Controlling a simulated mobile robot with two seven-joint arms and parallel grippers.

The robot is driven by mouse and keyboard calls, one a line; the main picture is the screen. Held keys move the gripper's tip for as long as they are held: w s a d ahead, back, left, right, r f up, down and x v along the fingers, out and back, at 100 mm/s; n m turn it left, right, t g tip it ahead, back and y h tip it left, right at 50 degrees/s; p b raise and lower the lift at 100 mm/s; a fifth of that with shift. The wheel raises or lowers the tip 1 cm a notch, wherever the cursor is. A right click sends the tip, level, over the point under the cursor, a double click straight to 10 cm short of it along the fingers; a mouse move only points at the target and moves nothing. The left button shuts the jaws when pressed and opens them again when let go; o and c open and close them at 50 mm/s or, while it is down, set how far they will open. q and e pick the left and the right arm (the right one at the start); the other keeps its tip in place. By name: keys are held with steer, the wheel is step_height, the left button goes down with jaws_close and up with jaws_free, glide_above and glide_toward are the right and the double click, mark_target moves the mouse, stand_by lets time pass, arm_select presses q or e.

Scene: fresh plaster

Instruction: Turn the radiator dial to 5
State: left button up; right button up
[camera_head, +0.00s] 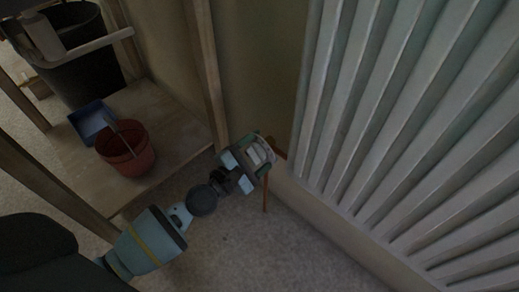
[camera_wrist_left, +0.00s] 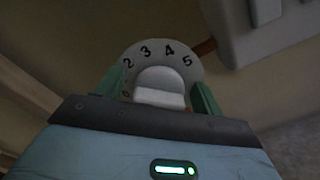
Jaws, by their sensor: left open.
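The radiator dial (camera_head: 261,149) is a pale round piece at the lower left corner of the radiator (camera_head: 400,120). In the left wrist view the dial's scale plate (camera_wrist_left: 160,53) shows 2, 3, 4 and 5 running left to right over its top. A white knob (camera_wrist_left: 160,88) stands out in its middle. My left gripper (camera_head: 258,155) is at the dial, open, with one green finger on each side of the knob. I cannot tell whether the fingers touch it. No pointer mark on the knob is clear, and its lower part is hidden behind the gripper body. My right gripper is not in view.
A copper pipe (camera_head: 265,195) runs down below the dial. To the left, a low wooden shelf (camera_head: 165,125) carries a reddish bucket (camera_head: 127,160) and a blue box (camera_head: 92,119). A wooden post (camera_head: 207,70) stands close left of my gripper. Carpet (camera_head: 290,255) below is clear.

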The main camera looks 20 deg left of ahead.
arm_select(q)
steer(key=c, duration=0.9)
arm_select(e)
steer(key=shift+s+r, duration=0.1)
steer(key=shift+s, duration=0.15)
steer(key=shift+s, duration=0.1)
